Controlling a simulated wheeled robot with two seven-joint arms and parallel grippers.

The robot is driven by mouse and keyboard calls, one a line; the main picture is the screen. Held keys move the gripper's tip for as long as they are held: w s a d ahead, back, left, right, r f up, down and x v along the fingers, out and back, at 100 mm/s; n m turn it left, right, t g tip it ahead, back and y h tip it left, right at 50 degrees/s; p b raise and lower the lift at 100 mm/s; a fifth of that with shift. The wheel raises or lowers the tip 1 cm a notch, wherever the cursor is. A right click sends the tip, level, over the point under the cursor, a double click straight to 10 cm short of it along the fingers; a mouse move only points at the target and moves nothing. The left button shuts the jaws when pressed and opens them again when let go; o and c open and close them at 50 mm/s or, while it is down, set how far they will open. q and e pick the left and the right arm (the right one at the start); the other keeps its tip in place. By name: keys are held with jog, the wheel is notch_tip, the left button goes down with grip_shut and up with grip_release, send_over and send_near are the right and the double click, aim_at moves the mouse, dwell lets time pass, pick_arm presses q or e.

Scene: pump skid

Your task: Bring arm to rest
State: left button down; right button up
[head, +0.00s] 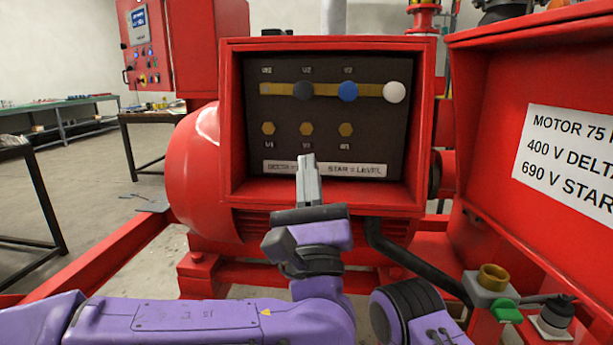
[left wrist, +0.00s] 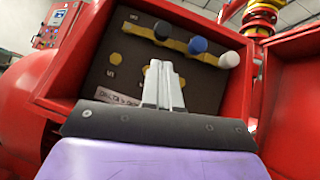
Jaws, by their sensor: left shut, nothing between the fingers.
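My left gripper (head: 307,162) is shut and empty, with its grey fingers pointing up in front of the open red terminal box (head: 320,192). In the head view its tips overlap the label strip at the bottom of the dark terminal board (head: 380,135). In the left wrist view the shut fingers (left wrist: 163,85) point at the same board. My purple left arm (head: 190,315) reaches in from the lower left. A purple and black arm part shows at the lower right, but no right gripper shows.
A brass bar (head: 325,90) carries black (head: 303,90), blue (head: 348,91) and white (head: 394,92) caps. Several brass studs sit below. The open red lid (head: 490,110) stands at right. A brass fitting (head: 492,277) and green part (head: 506,310) are at lower right. Workbenches (head: 60,110) stand left.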

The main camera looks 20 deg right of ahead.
dwell(0.4)
